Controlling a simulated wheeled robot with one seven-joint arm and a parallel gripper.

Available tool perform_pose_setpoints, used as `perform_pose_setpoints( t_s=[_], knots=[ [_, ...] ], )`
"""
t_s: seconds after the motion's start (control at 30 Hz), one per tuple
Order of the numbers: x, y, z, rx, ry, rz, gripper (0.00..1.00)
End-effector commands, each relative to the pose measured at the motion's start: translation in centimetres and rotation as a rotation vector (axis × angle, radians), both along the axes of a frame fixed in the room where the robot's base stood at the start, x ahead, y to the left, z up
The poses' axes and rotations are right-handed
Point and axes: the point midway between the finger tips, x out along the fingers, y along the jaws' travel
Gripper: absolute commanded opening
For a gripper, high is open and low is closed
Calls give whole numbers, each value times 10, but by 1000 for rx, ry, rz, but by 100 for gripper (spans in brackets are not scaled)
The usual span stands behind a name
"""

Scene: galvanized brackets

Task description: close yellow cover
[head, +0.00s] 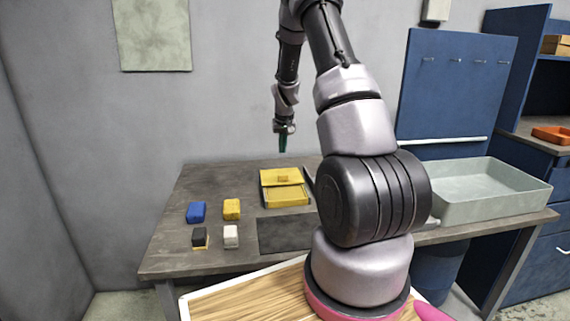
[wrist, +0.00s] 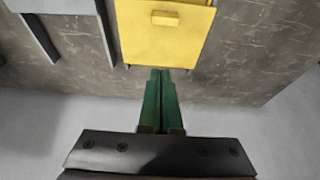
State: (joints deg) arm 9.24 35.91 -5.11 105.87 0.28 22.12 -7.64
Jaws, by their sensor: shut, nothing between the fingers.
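The yellow cover (head: 281,174) stands raised and tilted at the back of a shallow yellow box (head: 286,196) on the table, with a small block-like handle on its face. The cover also shows as a flat yellow panel at the top of the wrist view (wrist: 165,42). My gripper (head: 283,150) hangs above and behind the cover, pointing down. Its green fingers (wrist: 160,74) are together and empty, appearing just beyond the cover's edge in the wrist view. I cannot tell the exact gap between fingertips and cover.
Blue (head: 196,212), yellow (head: 232,209), black (head: 199,237) and white (head: 231,236) blocks lie left of the box. A dark flat panel (head: 283,234) lies in front. A pale tray (head: 490,190) stands at right. The grey wall is behind the table (head: 200,180).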

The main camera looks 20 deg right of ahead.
Motion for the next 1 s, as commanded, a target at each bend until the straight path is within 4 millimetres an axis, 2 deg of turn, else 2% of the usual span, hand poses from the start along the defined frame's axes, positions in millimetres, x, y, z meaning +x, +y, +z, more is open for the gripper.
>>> perform_pose_setpoints(
  t_s=[0.17,0.53,0.73,1.0],
  knots=[
    [6,-2,-22,1,3,-1,0],
    [31,-9,-95,1,3,-1,0],
    [2,0,-91,1,1,0,0],
    [-8,3,-92,1,0,0,0]
  ],
)
